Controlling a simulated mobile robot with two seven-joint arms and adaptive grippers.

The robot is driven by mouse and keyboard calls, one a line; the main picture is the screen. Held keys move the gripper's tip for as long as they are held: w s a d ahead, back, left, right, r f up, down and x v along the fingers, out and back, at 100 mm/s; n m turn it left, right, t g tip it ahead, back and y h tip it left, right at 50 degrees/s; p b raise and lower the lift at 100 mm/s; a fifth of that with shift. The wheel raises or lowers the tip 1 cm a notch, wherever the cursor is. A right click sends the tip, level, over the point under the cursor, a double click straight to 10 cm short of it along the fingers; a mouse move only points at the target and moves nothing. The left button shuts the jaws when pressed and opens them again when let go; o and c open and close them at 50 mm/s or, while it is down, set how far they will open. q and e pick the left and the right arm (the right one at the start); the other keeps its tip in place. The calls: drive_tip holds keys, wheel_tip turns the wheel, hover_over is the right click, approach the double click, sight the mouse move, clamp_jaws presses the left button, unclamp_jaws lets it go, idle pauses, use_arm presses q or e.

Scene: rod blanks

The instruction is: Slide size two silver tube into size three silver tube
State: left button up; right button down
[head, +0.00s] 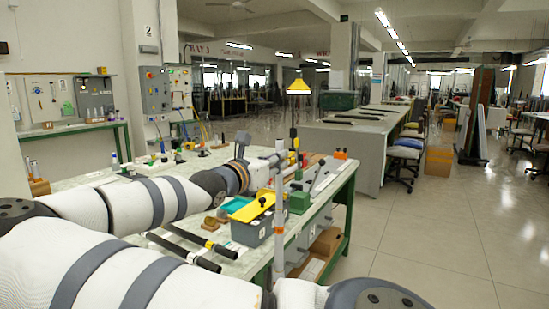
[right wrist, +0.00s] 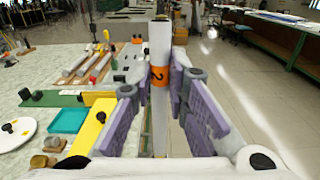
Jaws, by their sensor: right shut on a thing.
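A long silver tube (head: 280,203) stands upright in the head view, with an orange band low on it. In the right wrist view the tube (right wrist: 159,45) carries an orange band marked 2. My right gripper (head: 276,168) is shut on this tube above the near side of the bench. In the right wrist view, the purple pads of my right gripper (right wrist: 159,85) close on it from both sides. The tube's lower end is partly hidden by my arm. I cannot make out which thing is the size three tube. My left gripper is not in view.
The bench (head: 160,170) holds a yellow plate (head: 250,208), a teal tray (right wrist: 68,120), a green block (head: 299,202) and a white disc (right wrist: 12,132). Two dark rods (head: 184,250) lie near the front. Open floor (head: 430,230) lies to the right.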

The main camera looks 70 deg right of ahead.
drive_tip(key=shift+f, duration=0.5)
drive_tip(key=c, duration=1.5)
unclamp_jaws()
drive_tip(key=v, duration=0.7)
drive_tip(key=shift+a, duration=0.25)
